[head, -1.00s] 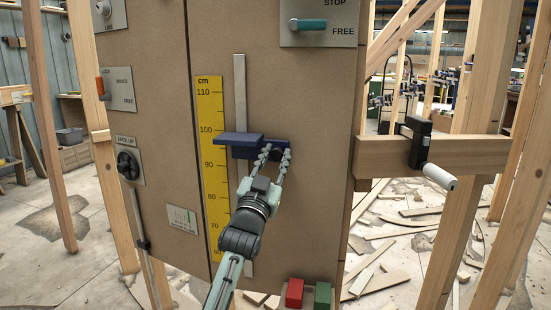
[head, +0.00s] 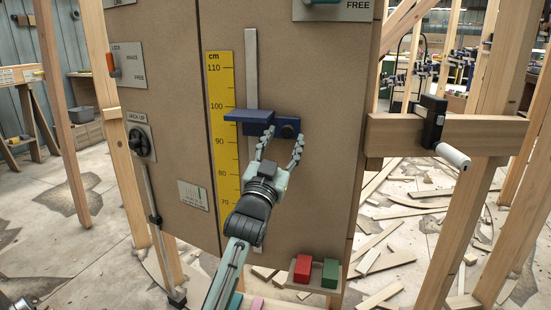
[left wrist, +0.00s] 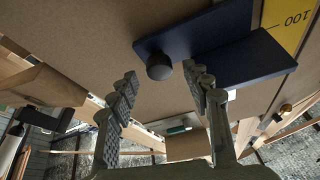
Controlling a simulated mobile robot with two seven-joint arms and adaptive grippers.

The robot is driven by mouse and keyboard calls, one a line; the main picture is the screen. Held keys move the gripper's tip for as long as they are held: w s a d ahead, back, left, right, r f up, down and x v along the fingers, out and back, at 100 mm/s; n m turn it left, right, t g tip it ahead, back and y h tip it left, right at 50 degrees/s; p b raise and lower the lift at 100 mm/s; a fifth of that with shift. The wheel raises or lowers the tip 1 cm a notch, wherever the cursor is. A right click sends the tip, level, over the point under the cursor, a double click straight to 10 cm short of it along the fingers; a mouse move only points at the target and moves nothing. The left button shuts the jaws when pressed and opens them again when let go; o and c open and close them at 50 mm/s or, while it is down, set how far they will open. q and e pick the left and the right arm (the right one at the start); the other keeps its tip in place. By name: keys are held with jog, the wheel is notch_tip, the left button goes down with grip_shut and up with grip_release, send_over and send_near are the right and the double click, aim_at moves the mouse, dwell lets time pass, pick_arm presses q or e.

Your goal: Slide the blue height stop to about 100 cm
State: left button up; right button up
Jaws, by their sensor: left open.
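The blue height stop (head: 258,129) sits on a pale vertical rail (head: 251,75) on the brown panel. Its plate reaches left over the yellow cm scale (head: 223,165), a little below the 100 mark. A dark round knob (head: 288,131) stands out from its right part and also shows in the left wrist view (left wrist: 159,66). My left gripper (head: 282,143) is open just below and in front of the stop. Its fingertips are spread to either side of the knob, apart from it in the left wrist view (left wrist: 160,82). My right gripper is not in view.
A wooden beam with a black clamp and white handle (head: 452,155) juts out at the right. Red (head: 303,268) and green (head: 330,272) blocks sit below the panel. A black knob (head: 141,143) is at the left. The panel around the stop is clear.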

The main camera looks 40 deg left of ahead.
pick_arm(q)
jog(key=v, duration=0.9)
jog(key=shift+s, duration=0.4)
jog(key=shift+d+f, duration=0.1)
jog(key=shift+f, duration=0.05)
jog(key=s+d+f+m+g+h, duration=0.15)
jog(key=f+g, duration=0.35)
jog(key=f, duration=0.9)
jog(key=d+f+n+g+h, duration=0.1)
jog(key=d+f+g+h, duration=0.2)
jog(key=f, duration=1.1)
jog(key=s+d+f+m+g, duration=0.1)
jog(key=s+d+f+g, duration=0.2)
jog(key=s+f+g, duration=0.7)
jog(key=s+f, duration=1.1)
jog(key=f, duration=0.1)
jog(key=shift+d+g, duration=0.15)
jog(key=shift+g, duration=0.15)
jog(key=shift+w+m+h, duration=0.1)
jog(key=shift+m+h, duration=0.15)
